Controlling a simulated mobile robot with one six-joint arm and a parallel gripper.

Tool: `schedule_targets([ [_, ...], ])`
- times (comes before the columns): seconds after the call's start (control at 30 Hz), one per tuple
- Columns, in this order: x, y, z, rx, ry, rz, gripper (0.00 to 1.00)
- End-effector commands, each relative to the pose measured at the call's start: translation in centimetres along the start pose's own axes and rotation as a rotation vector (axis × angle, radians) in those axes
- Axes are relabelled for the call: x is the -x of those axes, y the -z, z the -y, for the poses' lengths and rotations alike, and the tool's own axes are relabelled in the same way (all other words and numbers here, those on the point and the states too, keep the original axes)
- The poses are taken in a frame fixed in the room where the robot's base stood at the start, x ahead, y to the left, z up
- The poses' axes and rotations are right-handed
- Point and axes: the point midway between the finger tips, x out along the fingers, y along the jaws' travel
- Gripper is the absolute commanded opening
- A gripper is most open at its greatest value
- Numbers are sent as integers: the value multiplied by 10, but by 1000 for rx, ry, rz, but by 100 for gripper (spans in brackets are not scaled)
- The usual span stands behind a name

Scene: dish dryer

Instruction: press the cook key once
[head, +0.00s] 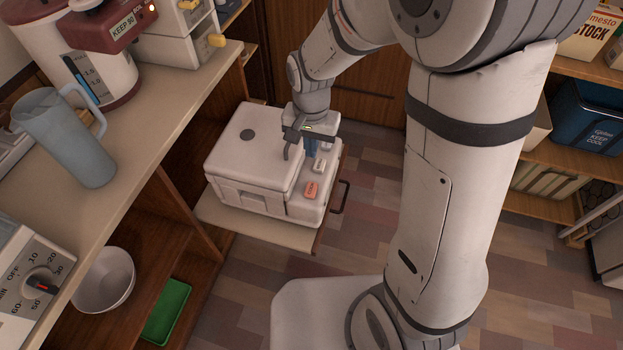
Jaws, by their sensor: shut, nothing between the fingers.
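A white box-shaped cooker (250,158) sits on a pulled-out shelf, with a round dark vent on its lid. A lower panel on its right side carries an orange key (311,188) with small lettering that I cannot read for sure. A pale key (319,166) lies behind the orange one. A further pale key (326,147) is partly hidden by my gripper. My gripper (300,151) points down over the far part of the panel, beyond the orange key. It is shut and empty. I cannot tell whether its tips touch the panel.
The pulled-out shelf (248,230) has a dark handle (340,198) at its right. On the left counter (150,140) stand a blue jug (66,140) and a red-and-white appliance (90,55). Below are a white bowl (103,280) and green tray (166,312). The floor right of the shelf is clear.

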Motion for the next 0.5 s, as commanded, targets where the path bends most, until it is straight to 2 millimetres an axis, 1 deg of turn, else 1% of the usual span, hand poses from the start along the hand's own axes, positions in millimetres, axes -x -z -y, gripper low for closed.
schedule_targets([
  [0.13, -7, 0, -1, 0, -2, 2, 0],
  [0.23, -21, 0, -1, 0, -2, 3, 0],
  [0.37, -48, 0, -1, 0, -3, 4, 0],
  [0.5, -79, 0, -2, -1, -3, 4, 0],
])
